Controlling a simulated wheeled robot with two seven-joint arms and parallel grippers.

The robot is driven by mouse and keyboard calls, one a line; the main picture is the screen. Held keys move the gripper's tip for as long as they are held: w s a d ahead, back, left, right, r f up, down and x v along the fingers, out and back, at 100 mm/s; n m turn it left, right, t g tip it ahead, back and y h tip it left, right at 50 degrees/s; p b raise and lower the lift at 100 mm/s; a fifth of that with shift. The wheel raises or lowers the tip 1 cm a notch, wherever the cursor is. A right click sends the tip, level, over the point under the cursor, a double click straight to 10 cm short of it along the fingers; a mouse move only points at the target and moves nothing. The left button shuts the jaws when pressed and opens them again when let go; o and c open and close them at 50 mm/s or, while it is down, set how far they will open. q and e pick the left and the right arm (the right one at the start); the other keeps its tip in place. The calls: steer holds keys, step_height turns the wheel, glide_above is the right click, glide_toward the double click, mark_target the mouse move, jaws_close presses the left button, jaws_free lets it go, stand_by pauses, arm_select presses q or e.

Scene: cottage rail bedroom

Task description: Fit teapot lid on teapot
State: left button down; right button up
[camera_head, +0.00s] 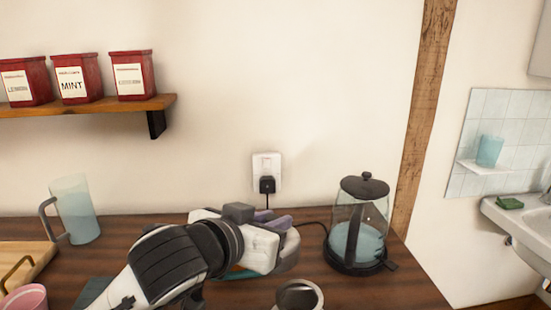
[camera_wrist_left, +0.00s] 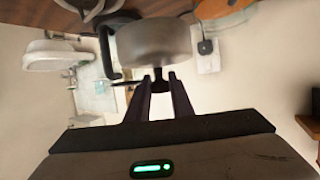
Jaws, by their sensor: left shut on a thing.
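My left gripper (camera_head: 283,222) reaches in from the lower left above the wooden counter. In the left wrist view its two fingers (camera_wrist_left: 160,84) are closed on the small dark knob of a rounded grey piece (camera_wrist_left: 153,42), which looks like the teapot lid. In the head view the grey piece (camera_head: 288,258) shows partly at the right of the gripper. Whether the lid touches anything underneath is hidden. My right gripper is not seen.
A glass kettle with black lid (camera_head: 358,222) stands close to the right. An orange and teal item (camera_head: 240,273) lies partly under the gripper. A blue jug (camera_head: 75,210), a wooden tray (camera_head: 32,262) and a pink cup (camera_head: 25,297) are at left. A socket (camera_head: 267,170) is behind.

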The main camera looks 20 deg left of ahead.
arm_select(q)
steer(key=w+a+r+m+h+p, duration=0.1)
steer(key=w+a+r+p, duration=0.1)
steer(key=a, duration=0.5)
steer(key=w+a+r+m+h+p, duration=0.1)
steer(key=w+a+r+h+p, duration=0.1)
steer(key=w+a, duration=0.4)
step_height(320, 180, up, 2)
steer(key=shift+a+m+p, duration=0.3)
steer(key=shift+a+p, duration=0.1)
steer(key=shift+p, duration=0.05)
steer(key=shift+s+r, duration=0.1)
steer(key=shift+s, duration=0.05)
steer(key=shift+f+b, duration=1.05)
steer(key=shift+f, duration=1.7)
